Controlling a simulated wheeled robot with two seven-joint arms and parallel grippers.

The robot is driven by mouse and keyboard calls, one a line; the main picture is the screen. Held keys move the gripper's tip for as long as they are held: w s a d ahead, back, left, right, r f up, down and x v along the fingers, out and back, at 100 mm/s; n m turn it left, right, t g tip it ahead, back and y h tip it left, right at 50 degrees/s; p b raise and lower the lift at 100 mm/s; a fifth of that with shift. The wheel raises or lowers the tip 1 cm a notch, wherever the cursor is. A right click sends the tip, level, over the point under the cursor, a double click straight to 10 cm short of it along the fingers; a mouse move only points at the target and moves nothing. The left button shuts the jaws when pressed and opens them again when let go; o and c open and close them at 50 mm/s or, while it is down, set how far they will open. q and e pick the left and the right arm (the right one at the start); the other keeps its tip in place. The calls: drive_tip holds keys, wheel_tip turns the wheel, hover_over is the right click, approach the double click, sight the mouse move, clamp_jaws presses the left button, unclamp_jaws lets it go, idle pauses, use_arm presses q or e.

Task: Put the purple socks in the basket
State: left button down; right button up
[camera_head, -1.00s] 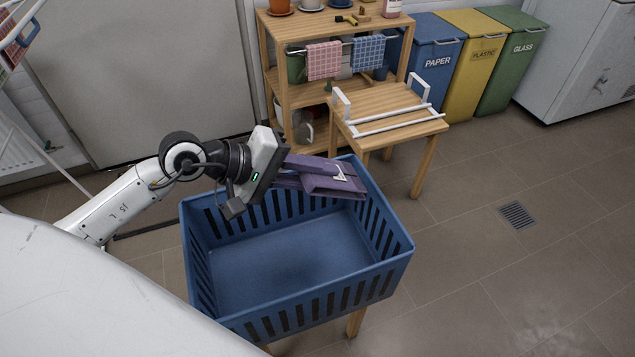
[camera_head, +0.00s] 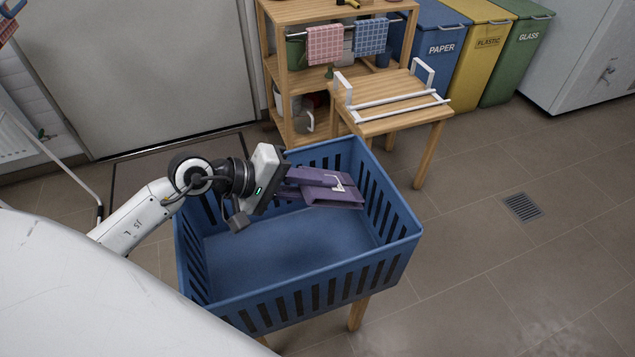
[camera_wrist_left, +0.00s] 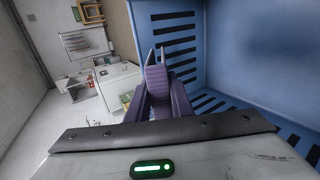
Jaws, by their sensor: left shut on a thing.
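The purple socks (camera_head: 328,190) are a flat folded pair with a pale mark. My left gripper (camera_head: 284,187) is shut on the socks and holds them over the back part of the blue basket (camera_head: 300,294). The socks also show in the left wrist view (camera_wrist_left: 156,82), with the slotted wall of the basket (camera_wrist_left: 262,60) to their right. The gripper's fingers are mostly hidden by the socks. The basket stands on wooden legs, and its visible floor is empty. My right gripper is not in view.
A wooden shelf (camera_head: 285,75) with hanging cloths and a small wooden stool (camera_head: 400,122) with a white frame stand behind the basket. Paper (camera_head: 440,50), plastic (camera_head: 487,45) and glass bins line the back right. The tiled floor at right is clear, with a drain (camera_head: 522,207).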

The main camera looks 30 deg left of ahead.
use_arm(q)
drive_tip(key=c, duration=1.5)
unclamp_jaws()
